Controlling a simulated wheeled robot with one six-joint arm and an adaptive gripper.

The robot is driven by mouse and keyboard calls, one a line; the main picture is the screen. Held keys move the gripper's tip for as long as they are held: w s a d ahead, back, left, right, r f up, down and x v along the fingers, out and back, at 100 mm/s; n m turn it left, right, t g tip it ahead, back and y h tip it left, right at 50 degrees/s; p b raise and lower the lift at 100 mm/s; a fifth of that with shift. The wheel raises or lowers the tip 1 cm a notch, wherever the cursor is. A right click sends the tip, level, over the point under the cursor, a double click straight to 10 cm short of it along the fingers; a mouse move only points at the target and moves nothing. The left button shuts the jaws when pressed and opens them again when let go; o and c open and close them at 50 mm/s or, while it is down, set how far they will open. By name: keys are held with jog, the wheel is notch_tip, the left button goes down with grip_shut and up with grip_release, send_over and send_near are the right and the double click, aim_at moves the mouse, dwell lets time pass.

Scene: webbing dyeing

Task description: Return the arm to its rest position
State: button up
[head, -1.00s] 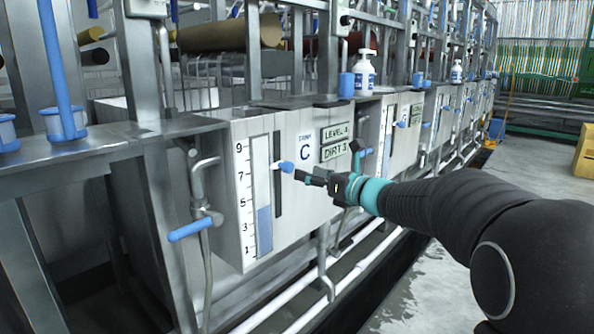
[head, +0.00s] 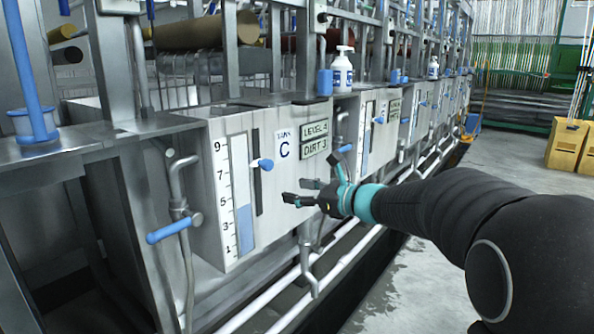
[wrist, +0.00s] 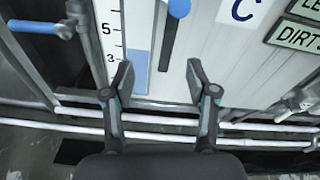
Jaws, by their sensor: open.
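My gripper (head: 301,191) is open and empty in front of the lower right part of the tank C front panel (head: 285,222). In the wrist view its two fingers (wrist: 158,82) stand wide apart with nothing between them. My black arm reaches in from the right of the head view. A blue knob (head: 262,164) sits near the middle of the dark vertical slot (head: 256,195); my gripper is below and right of it, apart from it. The knob also shows at the top of the wrist view (wrist: 179,8).
A level gauge (head: 240,195) with a blue column is left of the slot. A blue-handled valve (head: 172,229) sticks out at the left. White pipes (head: 300,294) run low along the machine. A white bottle (head: 342,70) stands above. The floor (head: 400,290) at right is open.

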jog(key=s+d+f+n+g+h, duration=0.3)
jog(key=s+f+n+g+h, duration=0.3)
jog(key=s+f+n, duration=0.95)
jog(key=s+d+r+n+h, duration=0.1)
jog(key=s+d+n+h, duration=0.2)
jog(key=s+d, duration=0.3)
jog(key=s+d+r+n+t+h, duration=0.1)
jog(key=s+d+n+h, duration=0.3)
jog(key=s, duration=1)
jog(key=shift+s+d+r+n+t, duration=0.3)
jog(key=shift+d+n, duration=0.15)
jog(key=shift+d, duration=0.4)
